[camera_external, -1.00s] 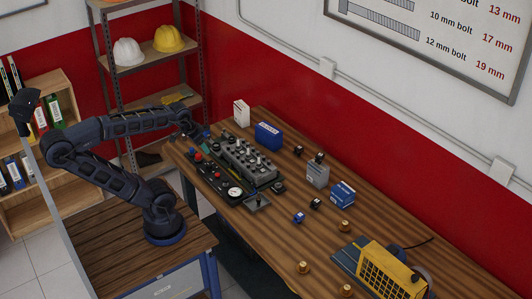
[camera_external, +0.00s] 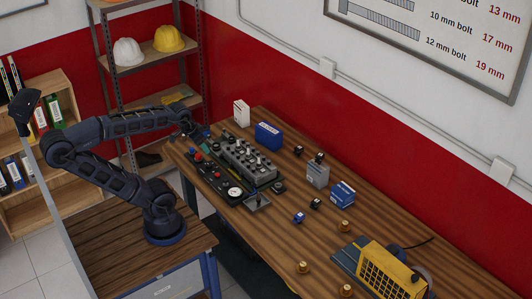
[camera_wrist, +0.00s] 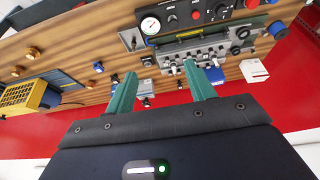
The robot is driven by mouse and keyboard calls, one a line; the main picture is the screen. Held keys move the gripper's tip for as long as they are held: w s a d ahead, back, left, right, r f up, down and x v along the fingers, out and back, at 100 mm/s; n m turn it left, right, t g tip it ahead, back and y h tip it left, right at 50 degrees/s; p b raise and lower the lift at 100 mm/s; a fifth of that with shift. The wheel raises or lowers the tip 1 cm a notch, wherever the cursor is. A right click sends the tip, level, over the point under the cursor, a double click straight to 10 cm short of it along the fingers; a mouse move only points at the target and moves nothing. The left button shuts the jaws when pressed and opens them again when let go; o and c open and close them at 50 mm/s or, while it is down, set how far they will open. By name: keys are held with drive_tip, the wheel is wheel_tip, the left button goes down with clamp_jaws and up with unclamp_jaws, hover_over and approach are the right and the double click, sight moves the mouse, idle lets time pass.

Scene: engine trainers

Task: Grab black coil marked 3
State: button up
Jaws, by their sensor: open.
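Small dark coils stand on the wooden table: one at the back (camera_external: 298,151), one beside it (camera_external: 319,157), and one nearer the front (camera_external: 316,203). Their markings are too small to read, so I cannot tell which one bears a 3. A blue coil (camera_external: 298,217) stands next to the front dark one; it also shows in the wrist view (camera_wrist: 98,67). My gripper (camera_wrist: 160,82) has two green fingers spread apart with nothing held between them. In the external view it is at the table's far left end, above and beside the engine trainer, away from the coils.
The engine trainer (camera_external: 248,163) with its gauge panel (camera_external: 212,178) fills the left of the table. Brass pieces (camera_external: 345,226) and a yellow unit (camera_external: 388,274) are at right.

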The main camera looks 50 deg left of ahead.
drive_tip(key=shift+o, duration=1.3)
